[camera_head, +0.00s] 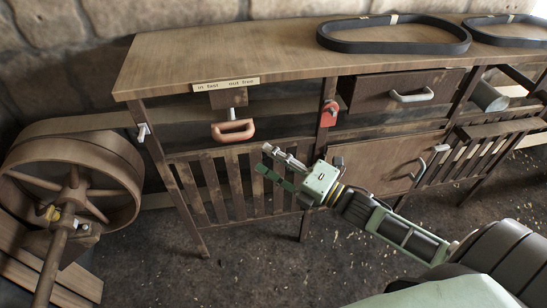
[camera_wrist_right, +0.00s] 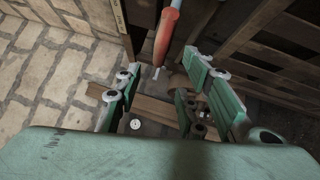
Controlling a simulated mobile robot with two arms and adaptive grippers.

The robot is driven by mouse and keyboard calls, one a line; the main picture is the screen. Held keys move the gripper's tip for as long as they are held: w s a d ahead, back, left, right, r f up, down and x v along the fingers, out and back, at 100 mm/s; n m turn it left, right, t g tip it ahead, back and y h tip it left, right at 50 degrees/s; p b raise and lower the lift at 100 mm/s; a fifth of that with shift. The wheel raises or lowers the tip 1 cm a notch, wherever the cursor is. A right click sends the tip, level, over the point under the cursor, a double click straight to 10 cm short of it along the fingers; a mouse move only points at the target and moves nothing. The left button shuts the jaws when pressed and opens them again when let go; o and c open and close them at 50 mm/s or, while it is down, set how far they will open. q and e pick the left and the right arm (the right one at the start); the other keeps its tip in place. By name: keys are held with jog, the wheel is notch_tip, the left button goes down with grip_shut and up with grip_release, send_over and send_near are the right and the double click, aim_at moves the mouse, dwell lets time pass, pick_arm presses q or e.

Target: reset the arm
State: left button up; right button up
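My right gripper (camera_head: 265,158) is in front of the workbench, below and to the right of an orange handle (camera_head: 233,131). Its two fingers are apart in the wrist view (camera_wrist_right: 160,72), with nothing between them. An orange-red handle with a metal end (camera_wrist_right: 167,35) shows beyond the fingertips there, apart from them. In the head view the orange handle hangs under a label strip (camera_head: 226,85) reading roughly "in fast mid free". My left gripper is not in the head view.
The wooden workbench (camera_head: 240,50) carries black belts (camera_head: 393,35) on top. A red latch (camera_head: 329,114) sits on a post beside a drawer (camera_head: 400,92). A large wooden wheel (camera_head: 75,190) stands at left. The floor in front is clear.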

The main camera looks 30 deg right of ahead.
jog(key=shift+s+d, duration=0.1)
dwell(0.4)
jog(key=s+d+f+m+g+h, duration=0.2)
jog(key=d+f+m+h, duration=0.15)
jog(key=f, duration=0.75)
jog(key=s+d+f+m+g+h, duration=0.1)
jog(key=s+d+f+m+h, duration=0.3)
jog(key=f, duration=0.7)
jog(key=s+d+f+m+g+h, duration=0.15)
jog(key=f+m, duration=0.45)
jog(key=f, duration=0.6)
jog(key=s+a+f+m+g, duration=0.2)
jog(key=s+f+m+g, duration=0.3)
jog(key=s+f, duration=0.8)
jog(key=s+a+f+m+g, duration=0.2)
jog(key=s+f, duration=0.3)
jog(key=s, duration=0.6)
jog(key=s+a+f+m+g, duration=0.2)
jog(key=s+a+f+g, duration=0.2)
jog(key=s, duration=0.7)
jog(key=shift+a+f+m+h, duration=0.4)
jog(key=shift+a+f, duration=0.25)
jog(key=shift+f, duration=0.2)
jog(key=shift+w+g, duration=0.1)
jog(key=shift+g, duration=0.15)
